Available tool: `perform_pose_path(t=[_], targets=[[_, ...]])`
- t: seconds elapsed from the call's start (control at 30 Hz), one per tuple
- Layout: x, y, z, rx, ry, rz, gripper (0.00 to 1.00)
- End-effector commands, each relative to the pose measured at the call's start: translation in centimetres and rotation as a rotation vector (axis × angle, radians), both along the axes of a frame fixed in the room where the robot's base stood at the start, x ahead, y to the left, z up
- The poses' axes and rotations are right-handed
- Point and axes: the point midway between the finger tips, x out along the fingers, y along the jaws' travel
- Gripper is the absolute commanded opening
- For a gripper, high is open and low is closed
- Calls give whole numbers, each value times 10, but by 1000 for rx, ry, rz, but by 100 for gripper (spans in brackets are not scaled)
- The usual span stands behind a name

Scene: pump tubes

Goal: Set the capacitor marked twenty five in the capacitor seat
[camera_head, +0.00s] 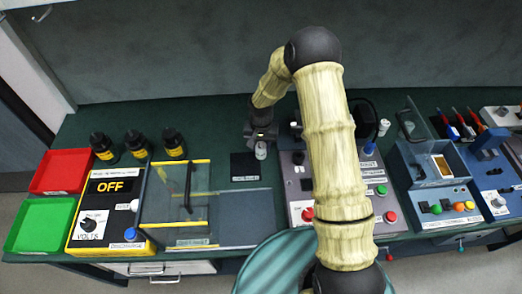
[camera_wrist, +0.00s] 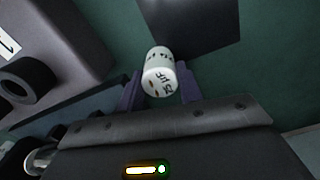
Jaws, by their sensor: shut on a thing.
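My gripper (camera_head: 261,141) is at the back of the bench and shut on a small white cylindrical capacitor (camera_head: 261,151). In the wrist view the capacitor (camera_wrist: 158,74) sits between the two purple-grey fingers of my gripper (camera_wrist: 160,92). Dark print shows on it, but I cannot read the number for sure. A black square pad (camera_head: 244,166) lies just left of and in front of the capacitor. I cannot pick out the capacitor seat with certainty; my arm hides part of the grey control panel (camera_head: 297,187) to the right.
A clear yellow-edged cover (camera_head: 178,205) with a black handle stands to the left, beside a yellow box reading OFF (camera_head: 110,187). Several black bottles (camera_head: 136,143) stand behind. A clear-walled machine (camera_head: 430,170) is on the right. Green bench surface is free at the back left.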

Motion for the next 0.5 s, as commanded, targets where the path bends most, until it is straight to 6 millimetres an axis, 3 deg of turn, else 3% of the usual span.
perform_pose_path(t=[0.27,0.5], targets=[[0,0,4,0,-1,0,8],[1,0,34,1,-5,-1,8]])
